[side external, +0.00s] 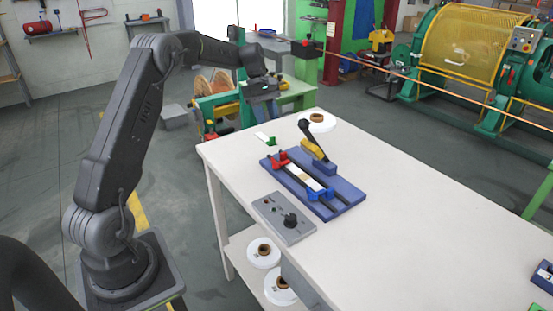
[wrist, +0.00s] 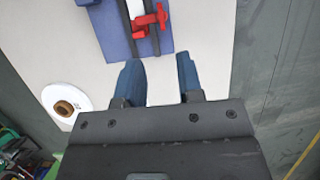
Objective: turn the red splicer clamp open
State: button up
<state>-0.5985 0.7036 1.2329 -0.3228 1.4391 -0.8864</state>
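A blue clamp (side external: 326,194) is at the splicer's other end. A black-handled lever (side external: 308,135) stands up behind it. A grey control box (side external: 282,218) with a black knob is in front. A white roll (side external: 321,123) lies at the back edge. The table's right side is mostly free.

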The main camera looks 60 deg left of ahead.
aim_at(277, 161)
jog(key=x, duration=1.4)
jog(key=shift+r, duration=0.1)
grip_shut()
